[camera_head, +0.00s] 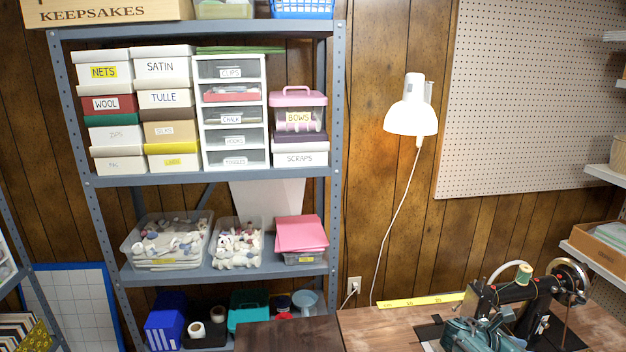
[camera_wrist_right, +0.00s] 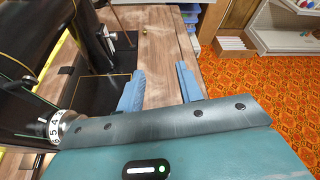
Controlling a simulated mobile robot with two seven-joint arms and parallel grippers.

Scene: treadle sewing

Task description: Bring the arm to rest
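My right gripper (camera_wrist_right: 160,90) shows in the right wrist view with its two blue fingers apart. Nothing is between them but the wooden tabletop beyond. In the head view my teal right wrist (camera_head: 487,335) is at the bottom right, in front of the black sewing machine (camera_head: 541,287). The machine also fills the left of the right wrist view (camera_wrist_right: 32,40), with its numbered dial (camera_wrist_right: 57,128) close beside my gripper body. I cannot tell whether they touch. My left gripper is not in view.
The wooden sewing table (camera_head: 385,327) has a yellow measuring strip (camera_head: 420,300) along its back edge. A grey shelf rack (camera_head: 335,120) with labelled boxes stands at the left. A white lamp (camera_head: 411,110) is on the wall. Open orange carpet (camera_wrist_right: 250,90) lies right of the table.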

